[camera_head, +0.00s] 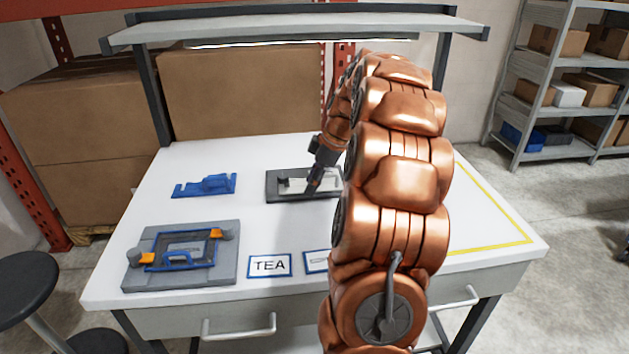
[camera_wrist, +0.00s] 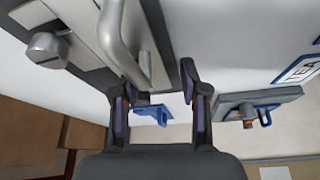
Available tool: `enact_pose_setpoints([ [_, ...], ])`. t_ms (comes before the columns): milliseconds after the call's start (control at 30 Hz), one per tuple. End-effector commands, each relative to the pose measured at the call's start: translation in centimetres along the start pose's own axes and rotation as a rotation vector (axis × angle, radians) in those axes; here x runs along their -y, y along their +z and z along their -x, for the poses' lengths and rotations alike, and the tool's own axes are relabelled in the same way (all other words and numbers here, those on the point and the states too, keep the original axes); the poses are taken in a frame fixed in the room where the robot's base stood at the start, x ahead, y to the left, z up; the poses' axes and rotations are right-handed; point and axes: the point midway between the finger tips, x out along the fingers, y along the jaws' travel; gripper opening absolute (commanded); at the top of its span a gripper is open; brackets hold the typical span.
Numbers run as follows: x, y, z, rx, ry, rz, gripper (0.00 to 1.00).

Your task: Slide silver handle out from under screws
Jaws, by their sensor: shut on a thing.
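The silver handle (camera_wrist: 119,35) is a bent bar on a pale metal plate, close up in the wrist view. The plate lies on a dark base (camera_head: 275,197), seen in the middle of the table in the head view. One screw with a slotted round head (camera_wrist: 46,52) stands on the plate, left of the handle. Any other screw is out of view or hidden. My gripper (camera_head: 314,184) also shows over the base in the head view.
A blue bracket (camera_head: 204,186) lies left of the base. A grey fixture (camera_head: 222,273) with a blue handle and orange-grey knobs sits at the front left. A TEA card (camera_head: 269,265) lies at the front, with another card beside it. A shelf (camera_head: 290,32) spans the back.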

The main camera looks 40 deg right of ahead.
Motion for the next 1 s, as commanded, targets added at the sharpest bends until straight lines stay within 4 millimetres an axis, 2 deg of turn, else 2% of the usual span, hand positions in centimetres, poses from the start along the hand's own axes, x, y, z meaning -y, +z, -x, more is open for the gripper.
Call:
enact_pose_setpoints([
  [33,0.9,-0.1,-0.3,0.0,-0.019,0.001,0.1],
  [500,3.3,0.0,-0.1,0.004,-0.018,0.001,0.42],
  [533,3.4,0.0,-0.1,0.004,-0.018,0.001,0.35],
  [600,3.5,0.1,0.0,0.003,-0.016,0.001,0.0],
  [800,3.2,1.1,0.1,-0.003,-0.017,-0.002,0.0],
  [1000,3.5,1.1,0.2,-0.003,-0.013,-0.001,0.0],
])
